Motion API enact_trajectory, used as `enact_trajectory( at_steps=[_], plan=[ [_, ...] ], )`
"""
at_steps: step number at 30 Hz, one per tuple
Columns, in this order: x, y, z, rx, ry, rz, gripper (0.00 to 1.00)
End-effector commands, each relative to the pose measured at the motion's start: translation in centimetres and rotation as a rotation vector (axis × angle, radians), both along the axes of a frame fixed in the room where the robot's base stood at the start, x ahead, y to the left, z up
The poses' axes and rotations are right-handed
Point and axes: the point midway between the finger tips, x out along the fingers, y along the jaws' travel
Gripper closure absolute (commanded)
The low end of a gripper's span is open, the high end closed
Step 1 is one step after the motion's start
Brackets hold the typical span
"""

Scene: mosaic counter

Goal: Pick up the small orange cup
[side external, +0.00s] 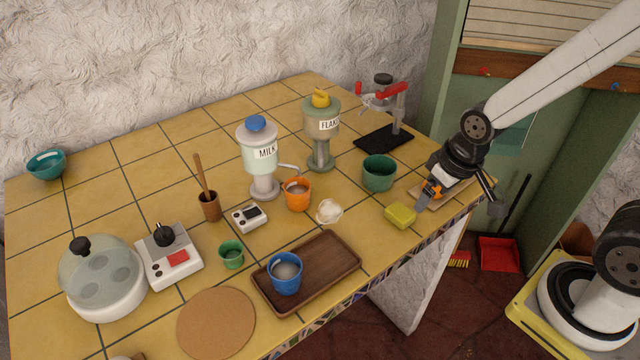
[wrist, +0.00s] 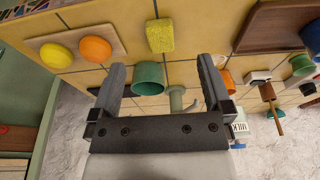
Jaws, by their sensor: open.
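The small orange cup (side external: 297,194) stands upright on the yellow tiled counter, in front of the milk dispenser, with greyish contents. In the wrist view the orange cup (wrist: 225,79) shows just outside the right finger, which partly hides it. My gripper (side external: 458,202) is open and empty, over the counter's right end beside the yellow sponge, well to the right of the cup. In the wrist view the space between my fingers (wrist: 161,66) frames a larger green cup (wrist: 146,76), which lies beyond them.
The larger green cup (side external: 378,173) and yellow sponge (side external: 400,215) stand between my gripper and the orange cup. A white rounded item (side external: 329,211), white device (side external: 245,217), milk dispenser (side external: 258,165) and wooden tray (side external: 335,264) surround it.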

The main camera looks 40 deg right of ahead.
Motion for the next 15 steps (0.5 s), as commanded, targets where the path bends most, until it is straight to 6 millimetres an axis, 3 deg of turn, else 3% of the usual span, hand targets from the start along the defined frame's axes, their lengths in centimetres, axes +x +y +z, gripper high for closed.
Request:
enact_trajectory(
  at_steps=[8,15],
  plan=[
    [1.2,0.4,0.2,-0.023,0.005,0.107,0.00],
    [4.4,1.5,0.6,-0.088,0.021,0.412,0.00]
  ],
)
